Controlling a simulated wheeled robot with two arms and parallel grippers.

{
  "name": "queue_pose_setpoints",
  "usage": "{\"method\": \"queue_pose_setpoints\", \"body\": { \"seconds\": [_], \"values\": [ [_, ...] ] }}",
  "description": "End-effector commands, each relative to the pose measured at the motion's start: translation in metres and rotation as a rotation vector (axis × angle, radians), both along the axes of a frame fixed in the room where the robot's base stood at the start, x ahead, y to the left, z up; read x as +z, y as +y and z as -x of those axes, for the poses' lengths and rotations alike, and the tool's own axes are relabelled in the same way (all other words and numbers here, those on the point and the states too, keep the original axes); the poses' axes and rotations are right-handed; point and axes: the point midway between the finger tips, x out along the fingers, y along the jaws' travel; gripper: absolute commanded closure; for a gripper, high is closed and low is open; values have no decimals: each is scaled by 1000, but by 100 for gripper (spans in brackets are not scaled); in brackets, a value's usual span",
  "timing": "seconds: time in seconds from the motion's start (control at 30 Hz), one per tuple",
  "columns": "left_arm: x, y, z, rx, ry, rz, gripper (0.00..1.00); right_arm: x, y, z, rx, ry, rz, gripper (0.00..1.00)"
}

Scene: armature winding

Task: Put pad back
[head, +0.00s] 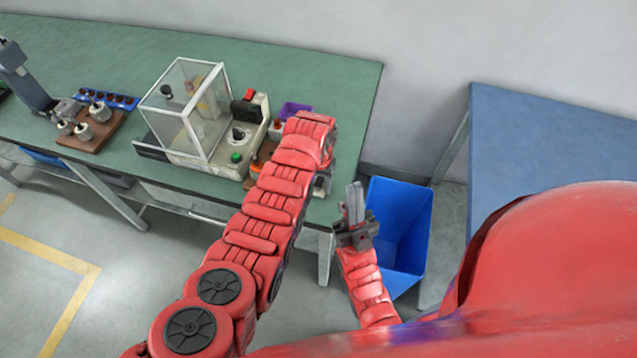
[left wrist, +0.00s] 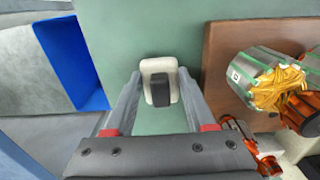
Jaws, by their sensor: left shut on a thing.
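The pad (left wrist: 149,68) is a small off-white block with a black part (left wrist: 161,91), seen in the left wrist view over green tabletop. My left gripper (left wrist: 157,88) is shut on it, one finger on each side. I cannot tell whether the pad touches the table.
A green workbench (head: 330,85) carries a machine with a clear guard (head: 185,95), a purple bin (head: 295,109) and a wooden block with metal parts (head: 90,131). A wound armature (left wrist: 270,85) lies on a brown board (left wrist: 216,50) beside the pad. A blue bin (head: 408,215) stands off the bench's end.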

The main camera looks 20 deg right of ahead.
Motion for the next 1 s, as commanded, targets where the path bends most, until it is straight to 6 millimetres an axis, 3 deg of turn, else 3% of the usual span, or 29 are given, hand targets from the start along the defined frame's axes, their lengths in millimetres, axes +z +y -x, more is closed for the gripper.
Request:
{"method": "queue_pose_setpoints", "body": {
  "seconds": [0.23,0.27,0.43,0.83,1.0],
  "values": [
    [-4,0,0,-1,0,0,100,-5,0,0,0,0,0,100],
    [-4,0,0,-1,0,0,43,-4,0,0,0,0,0,100],
    [-3,0,0,-1,0,0,15,-3,0,0,0,0,0,100],
    [2,0,-1,0,-1,1,15,-1,0,0,0,0,0,100],
    [17,-1,-1,-1,-3,2,15,-5,0,0,0,0,0,100]
  ]
}}
